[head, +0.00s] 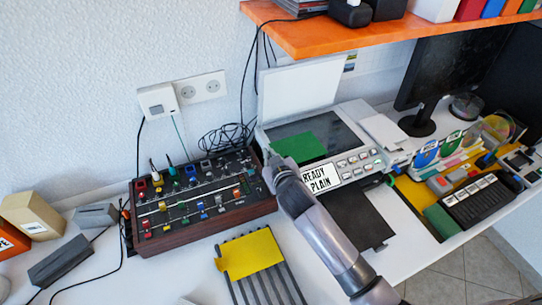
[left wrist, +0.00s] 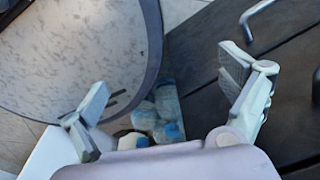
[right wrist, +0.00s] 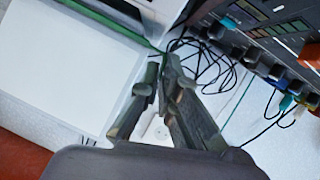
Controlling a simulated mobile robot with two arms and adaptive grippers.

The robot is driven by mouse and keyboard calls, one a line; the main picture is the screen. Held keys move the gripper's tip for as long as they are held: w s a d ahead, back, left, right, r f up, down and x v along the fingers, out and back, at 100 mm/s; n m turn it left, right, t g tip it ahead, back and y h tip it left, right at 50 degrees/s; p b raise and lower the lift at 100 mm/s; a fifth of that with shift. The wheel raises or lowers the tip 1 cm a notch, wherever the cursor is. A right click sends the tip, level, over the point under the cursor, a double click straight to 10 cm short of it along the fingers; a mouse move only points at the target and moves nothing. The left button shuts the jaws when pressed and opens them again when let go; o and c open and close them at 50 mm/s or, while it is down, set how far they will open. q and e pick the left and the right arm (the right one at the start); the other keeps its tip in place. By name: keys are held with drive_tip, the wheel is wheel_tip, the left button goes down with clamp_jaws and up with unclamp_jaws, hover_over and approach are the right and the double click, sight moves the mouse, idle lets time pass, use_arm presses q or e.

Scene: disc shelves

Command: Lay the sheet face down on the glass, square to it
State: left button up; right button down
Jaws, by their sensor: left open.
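The green sheet (head: 303,147) is over the dark glass (head: 335,134) of the open scanner, toward its left front part. In the right wrist view the sheet shows as a thin green strip (right wrist: 112,27), almost edge-on, ending at the fingertips. My right gripper (head: 272,158) is at the sheet's left front corner, its fingers (right wrist: 161,68) closed together on the edge. I cannot tell whether the sheet touches the glass. The white lid (head: 300,88) stands raised behind; it also fills the left of the right wrist view (right wrist: 60,85). My left gripper (left wrist: 170,90) is open and empty, away from the scanner.
A mixer with knobs (head: 197,203) stands left of the scanner. A yellow sheet (head: 250,253) lies on a slatted rack in front. An orange shelf (head: 330,38) hangs above; cables (head: 225,138) lie behind the mixer.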

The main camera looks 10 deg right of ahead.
drive_tip(key=shift+f+b, duration=0.35)
drive_tip(key=shift+f, duration=0.15)
drive_tip(key=c, duration=1.7)
unclamp_jaws()
